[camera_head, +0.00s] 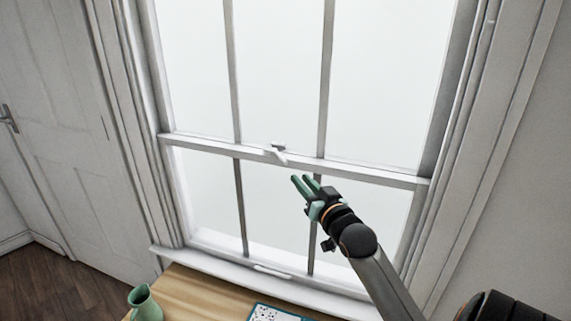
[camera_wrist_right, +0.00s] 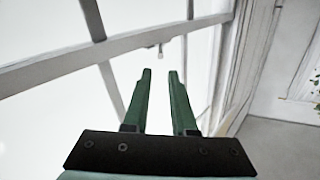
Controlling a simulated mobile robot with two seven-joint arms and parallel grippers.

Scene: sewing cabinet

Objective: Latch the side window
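The side window (camera_head: 300,172) is a white sash window with its meeting rail across the middle. A small white latch (camera_head: 276,150) sits on that rail, with its lever tilted down to the right. In the right wrist view a small knob-like part, likely the latch (camera_wrist_right: 160,50), shows on the rail beyond the fingertips. My right gripper (camera_head: 304,181) has green fingers and is just below and to the right of the latch, apart from it. In the right wrist view its fingers (camera_wrist_right: 161,72) are parted with nothing between them. My left gripper is not in view.
A wooden surface (camera_head: 185,290) stands below the window, with a green vase (camera_head: 145,303) and a speckled, blue-edged flat item (camera_head: 275,313) on it. A white door (camera_head: 75,130) is at the left. The space before the window is otherwise clear.

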